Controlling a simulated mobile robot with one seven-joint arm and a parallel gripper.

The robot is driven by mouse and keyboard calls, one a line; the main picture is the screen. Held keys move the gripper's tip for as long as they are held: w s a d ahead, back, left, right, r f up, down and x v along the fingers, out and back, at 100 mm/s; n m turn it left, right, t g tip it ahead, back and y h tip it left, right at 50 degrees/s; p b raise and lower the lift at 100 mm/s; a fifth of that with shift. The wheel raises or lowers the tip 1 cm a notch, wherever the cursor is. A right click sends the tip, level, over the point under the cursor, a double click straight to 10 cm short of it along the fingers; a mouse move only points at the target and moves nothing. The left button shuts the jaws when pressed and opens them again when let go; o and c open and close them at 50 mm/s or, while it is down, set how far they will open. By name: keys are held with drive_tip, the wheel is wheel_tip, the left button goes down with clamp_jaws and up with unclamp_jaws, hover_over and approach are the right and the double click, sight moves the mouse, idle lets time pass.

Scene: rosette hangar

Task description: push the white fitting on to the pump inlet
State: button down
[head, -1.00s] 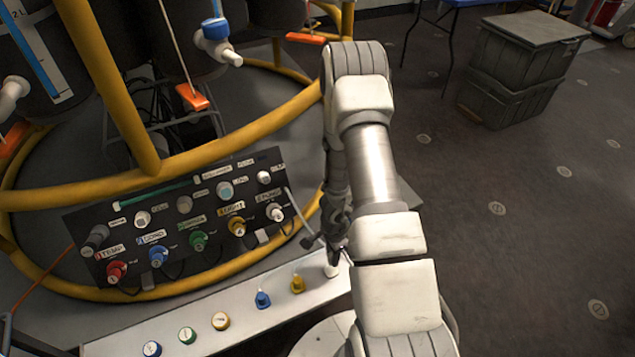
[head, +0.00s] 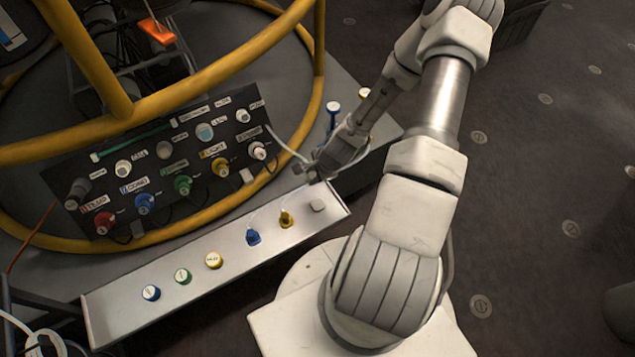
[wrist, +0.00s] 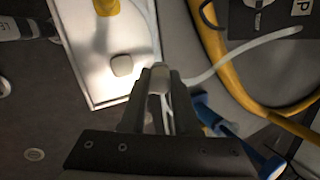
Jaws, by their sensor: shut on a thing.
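My gripper (head: 318,170) is shut on the white fitting, which shows pale between the fingertips in the wrist view (wrist: 160,77). In the head view the fitting cannot be made out at the fingers. The pump inlet (head: 257,151) is the pale stub at the right end of the black panel's lower row. It stands left of my gripper, apart from it. A white tube runs from beside the panel toward my gripper.
The white tray (head: 120,310) holds a bare grey block (head: 317,205) and yellow (head: 287,219), blue (head: 253,237) and other coloured fittings. A yellow tubular frame (head: 215,205) curves under the black panel (head: 180,135). Blue-and-white items (head: 333,112) stand behind my gripper. Dark floor lies to the right.

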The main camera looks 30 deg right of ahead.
drive_tip(key=w+a+r+m+t+h, duration=0.1)
drive_tip(key=w+a+r+m+t, duration=0.3)
drive_tip(key=w+a+r+t, duration=0.55)
drive_tip(key=shift+w+a+r+g, duration=0.1)
drive_tip(key=shift+w+r+g, duration=0.3)
drive_tip(key=shift+w, duration=0.8)
drive_tip(key=shift+w+a+r+g, duration=0.1)
drive_tip(key=shift+w+r+g, duration=0.25)
drive_tip(key=shift+w, duration=0.9)
drive_tip(key=shift+w+a+r+g, duration=0.1)
drive_tip(key=shift+w+r+g, duration=0.25)
drive_tip(key=shift+w, duration=0.85)
drive_tip(key=shift+b, duration=0.45)
drive_tip(key=shift+w+f+b, duration=0.2)
drive_tip(key=shift+w+b, duration=0.05)
drive_tip(key=shift+b, duration=0.1)
drive_tip(key=c, duration=0.6)
unclamp_jaws()
drive_tip(key=shift+o, duration=0.2)
